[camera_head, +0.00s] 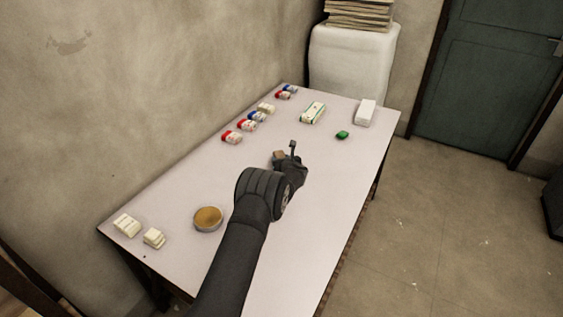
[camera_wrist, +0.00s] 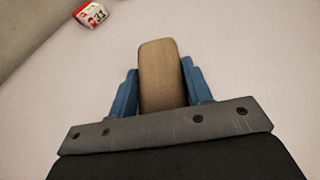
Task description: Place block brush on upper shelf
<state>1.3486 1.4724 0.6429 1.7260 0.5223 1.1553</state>
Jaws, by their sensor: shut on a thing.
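The block brush (camera_wrist: 161,76) is a tan-brown block with a rounded far end, held between the two blue fingers of my gripper (camera_wrist: 163,88) in the wrist view. In the head view my gripper (camera_head: 287,157) is over the middle of the table, with the brown brush (camera_head: 279,155) showing at its left side. My gripper is shut on the brush. I cannot tell how far the brush is above the table. No shelf shows in either view.
The table (camera_head: 345,160) carries several small red, blue and white boxes (camera_head: 247,125) at the back left. A green-striped box (camera_head: 313,112), a white box (camera_head: 365,112), a green item (camera_head: 342,135), a round brown-topped tin (camera_head: 208,218) and cream packets (camera_head: 127,225) also lie there. The right side is mostly clear.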

